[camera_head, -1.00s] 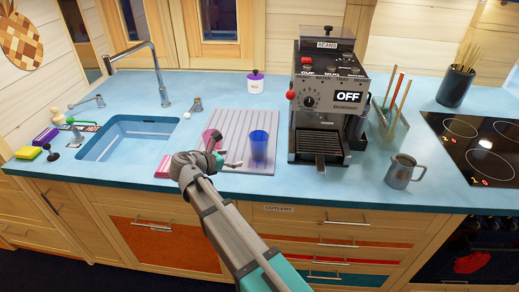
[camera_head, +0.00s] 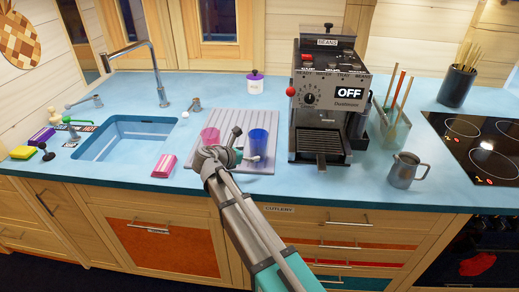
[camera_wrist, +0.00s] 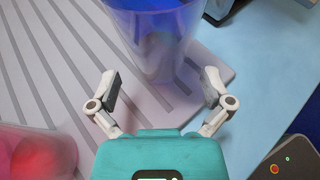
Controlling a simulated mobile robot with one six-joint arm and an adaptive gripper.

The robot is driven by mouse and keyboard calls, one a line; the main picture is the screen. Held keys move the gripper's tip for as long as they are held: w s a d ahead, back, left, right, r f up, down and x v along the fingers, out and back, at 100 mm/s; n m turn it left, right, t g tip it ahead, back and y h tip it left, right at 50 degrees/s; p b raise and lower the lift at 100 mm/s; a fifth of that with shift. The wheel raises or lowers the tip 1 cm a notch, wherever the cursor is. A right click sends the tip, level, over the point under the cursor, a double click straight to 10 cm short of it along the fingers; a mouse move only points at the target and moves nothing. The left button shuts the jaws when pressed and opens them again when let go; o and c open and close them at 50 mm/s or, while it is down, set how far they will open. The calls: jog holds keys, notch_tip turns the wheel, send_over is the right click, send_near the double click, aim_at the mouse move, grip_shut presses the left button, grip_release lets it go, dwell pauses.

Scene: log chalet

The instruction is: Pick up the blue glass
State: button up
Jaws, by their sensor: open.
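The blue glass (camera_head: 258,143) stands upright on the grey ribbed drying board (camera_head: 236,114), left of the coffee machine. In the wrist view the blue glass (camera_wrist: 158,40) is at the top centre, just beyond my fingertips, with its upper part cut off by the frame. My gripper (camera_wrist: 163,90) is open and empty, its two fingers spread to either side of the glass's near side. In the head view my gripper (camera_head: 243,155) is at the near left of the glass, and the arm hides part of the board.
A pink-red glass (camera_head: 209,137) stands left of the blue one; it also shows in the wrist view (camera_wrist: 35,152). The coffee machine (camera_head: 322,100) stands to the right. A pink packet (camera_head: 164,166) lies left of the board. A metal jug (camera_head: 404,170) is farther right.

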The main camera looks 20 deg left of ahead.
aim_at(251, 153)
jog(key=shift+b+x, duration=0.9)
jog(key=shift+x, duration=0.9)
jog(key=shift+w+d+f, duration=0.25)
jog(key=shift+w+f, duration=0.15)
jog(key=shift+w, duration=0.2)
jog(key=c, duration=1)
